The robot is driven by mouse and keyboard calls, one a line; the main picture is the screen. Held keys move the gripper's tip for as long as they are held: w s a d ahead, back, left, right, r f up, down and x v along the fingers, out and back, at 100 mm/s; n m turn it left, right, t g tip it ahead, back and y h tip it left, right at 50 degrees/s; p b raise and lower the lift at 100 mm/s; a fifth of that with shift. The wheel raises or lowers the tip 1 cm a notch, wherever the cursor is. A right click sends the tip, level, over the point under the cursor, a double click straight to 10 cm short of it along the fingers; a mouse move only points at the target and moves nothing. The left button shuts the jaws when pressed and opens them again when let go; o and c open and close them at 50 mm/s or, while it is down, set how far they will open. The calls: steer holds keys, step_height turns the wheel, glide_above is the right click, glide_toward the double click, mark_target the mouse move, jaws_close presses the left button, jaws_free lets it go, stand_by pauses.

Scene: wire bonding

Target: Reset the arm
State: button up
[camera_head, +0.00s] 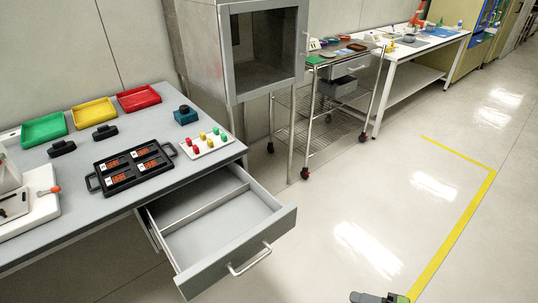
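A dark grey and green part of my arm or gripper (378,298) shows at the bottom edge, right of centre, over the bare floor. Most of it is cut off by the frame. I cannot make out two fingertips, nor whether it is open or shut. It is apart from the table and the drawer. No held thing shows.
An open, empty-looking drawer (222,228) juts from the grey bench (75,215) at left. The bench holds a black handled tray (132,169), coloured bins and a white board with coloured pegs (207,150). A wheeled cart (318,120) stands behind. Floor at right is clear.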

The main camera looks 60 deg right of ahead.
steer(key=w+d+r+n+g+y+p, duration=0.35)
steer(key=w+r+g, duration=0.25)
steer(key=w+r, duration=0.5)
steer(key=w+a+r+n+g+p, duration=0.1)
steer(key=w+a+r+n+g, duration=0.25)
steer(key=w+r, duration=0.35)
steer(key=w+a+r+n+g+p, duration=0.1)
steer(key=w+a+r+n+g, duration=0.25)
steer(key=w, duration=0.55)
steer(key=w+a+r+n+h+p, duration=0.1)
steer(key=w+a+r+h+p, duration=0.2)
steer(key=a+r, duration=0.5)
steer(key=s+a+r+n+t+h+p, duration=0.1)
steer(key=s+a+r+n, duration=0.1)
steer(key=a+r, duration=0.2)
steer(key=s+a+r+n+t+h+p, duration=0.1)
steer(key=s+a+r+n+t+h, duration=0.1)
steer(key=a, duration=0.6)
step_height(320, 180, up, 3)
steer(key=shift+s+a+f+n+p, duration=0.2)
steer(key=shift+s+a+n+p, duration=0.1)
steer(key=shift+n, duration=0.55)
